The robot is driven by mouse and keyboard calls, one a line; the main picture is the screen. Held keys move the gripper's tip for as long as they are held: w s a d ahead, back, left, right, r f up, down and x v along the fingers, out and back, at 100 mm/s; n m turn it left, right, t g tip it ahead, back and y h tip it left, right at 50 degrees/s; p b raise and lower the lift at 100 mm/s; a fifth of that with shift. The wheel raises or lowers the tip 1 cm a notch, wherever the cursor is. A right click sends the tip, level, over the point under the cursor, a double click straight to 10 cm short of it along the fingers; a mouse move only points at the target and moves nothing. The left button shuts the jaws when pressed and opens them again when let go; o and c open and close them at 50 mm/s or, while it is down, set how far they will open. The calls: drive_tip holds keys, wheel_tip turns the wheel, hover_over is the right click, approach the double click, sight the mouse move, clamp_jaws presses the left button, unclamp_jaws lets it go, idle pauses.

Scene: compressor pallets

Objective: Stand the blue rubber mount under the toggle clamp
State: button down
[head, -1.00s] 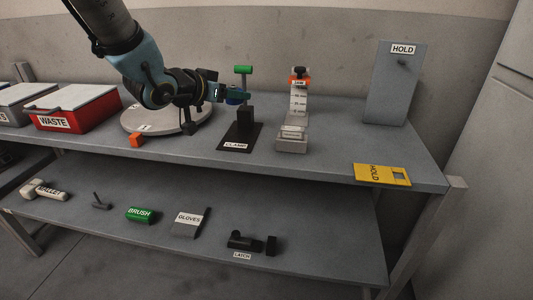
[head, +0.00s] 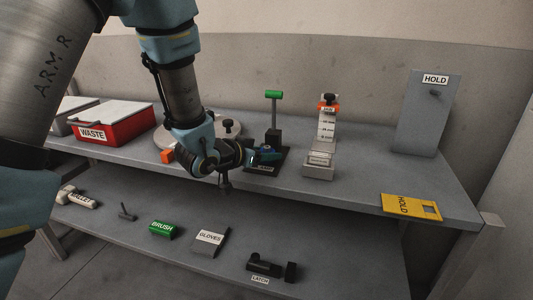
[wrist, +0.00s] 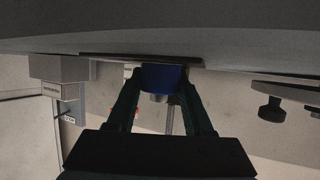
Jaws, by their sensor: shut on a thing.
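The toggle clamp is a black stand with a black block (head: 273,136) and a green-tipped handle (head: 274,94) standing up, on a dark base plate (head: 282,168). My gripper (head: 268,153) is low over that plate, in front of the block. It is shut on the blue rubber mount (wrist: 160,77), a short dark-blue cylinder between the fingers in the wrist view. That view is upside down, and the mount sits close against the dark plate (wrist: 128,57); I cannot tell whether it touches. In the head view my gripper mostly hides the mount.
A grey gauge stand (head: 320,170) with an orange top is just right of the clamp. A round turntable (head: 172,137) and orange block (head: 167,156) lie left, near the red WASTE bin (head: 125,128). A yellow HOLD tag (head: 410,207) and grey HOLD board (head: 421,115) are right.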

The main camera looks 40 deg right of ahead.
drive_tip(key=shift+f, duration=0.2)
drive_tip(key=shift+c, duration=1.5)
unclamp_jaws()
drive_tip(key=shift+a+r, duration=0.15)
drive_tip(key=shift+r, duration=0.15)
drive_tip(key=b+v, duration=0.1)
drive_tip(key=v, duration=0.8)
drive_tip(key=shift+b+v, duration=1)
drive_tip(key=shift+v, duration=0.3)
